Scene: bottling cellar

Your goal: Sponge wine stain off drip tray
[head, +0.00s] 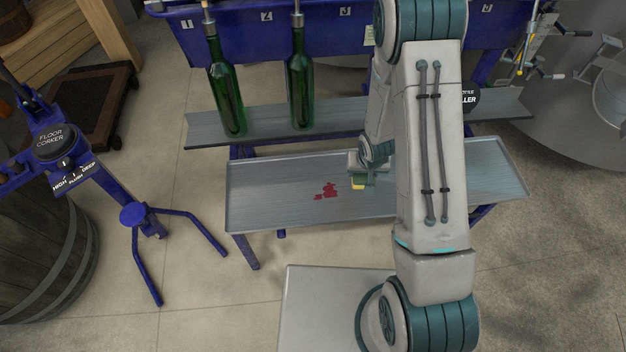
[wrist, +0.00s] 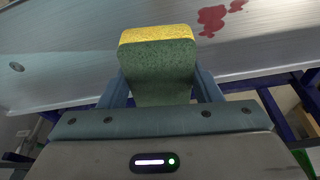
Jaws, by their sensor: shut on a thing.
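A red wine stain (head: 327,191) lies on the metal drip tray (head: 270,200), left of the tray's middle. In the wrist view the stain (wrist: 212,18) shows near the top, right of the sponge. My gripper (head: 360,176) is shut on a green and yellow sponge (wrist: 160,65), with a finger on each side of it. In the head view only a small yellow part of the sponge (head: 358,184) shows, just right of the stain. I cannot tell whether the sponge touches the tray (wrist: 60,75). My arm hides the tray's right-middle part.
Two green bottles (head: 226,95) (head: 301,90) stand on a shelf (head: 270,128) behind the tray, under the blue filler (head: 240,33). A blue floor corker (head: 130,213) stands at the left beside a barrel (head: 50,240). The tray's left end is clear.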

